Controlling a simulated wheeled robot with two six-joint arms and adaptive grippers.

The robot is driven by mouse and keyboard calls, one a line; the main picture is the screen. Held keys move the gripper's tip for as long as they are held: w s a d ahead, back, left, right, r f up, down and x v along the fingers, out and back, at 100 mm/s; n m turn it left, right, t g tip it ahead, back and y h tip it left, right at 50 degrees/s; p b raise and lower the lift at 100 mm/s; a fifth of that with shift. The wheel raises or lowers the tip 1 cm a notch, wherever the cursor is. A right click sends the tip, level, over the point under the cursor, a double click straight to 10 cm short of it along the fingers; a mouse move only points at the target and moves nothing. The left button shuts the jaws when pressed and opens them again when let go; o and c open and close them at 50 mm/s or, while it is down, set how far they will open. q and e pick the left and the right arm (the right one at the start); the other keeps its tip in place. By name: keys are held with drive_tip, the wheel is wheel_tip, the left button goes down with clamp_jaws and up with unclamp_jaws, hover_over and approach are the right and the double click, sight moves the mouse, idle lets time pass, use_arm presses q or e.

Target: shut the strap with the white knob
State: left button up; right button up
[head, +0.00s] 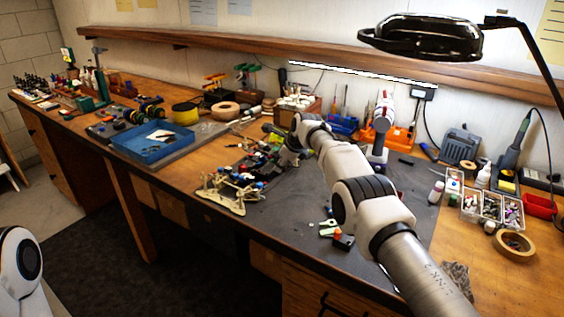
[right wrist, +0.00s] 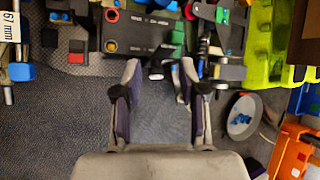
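The RC car chassis (head: 228,190) lies on the grey mat of the workbench in the head view. In the right wrist view its black box (right wrist: 138,34) lies across the top middle, with red and green parts at its ends. A small dark piece with a pale end (right wrist: 156,74) sticks out below the box, between my fingertips; I cannot tell whether this is the white knob on the strap. My right gripper (right wrist: 160,72) is open and empty, over the near edge of the car. It also shows at the car in the head view (head: 283,143), partly hidden by my arm. My left gripper is out of view.
A blue tray (head: 152,146) stands left of the car. A round grey dish (right wrist: 242,116) and an orange holder (right wrist: 290,152) lie right of the fingers in the right wrist view. Parts boxes (head: 490,207) and a tape roll (head: 515,247) stand at the right.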

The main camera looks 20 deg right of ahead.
drive_tip(key=shift+r, duration=0.15)
drive_tip(key=shift+s+r, duration=0.1)
drive_tip(key=shift+r, duration=0.35)
drive_tip(key=v, duration=1.1)
drive_tip(key=shift+s+f, duration=0.2)
drive_tip(key=shift+s, duration=0.05)
drive_tip(key=shift+d, duration=0.1)
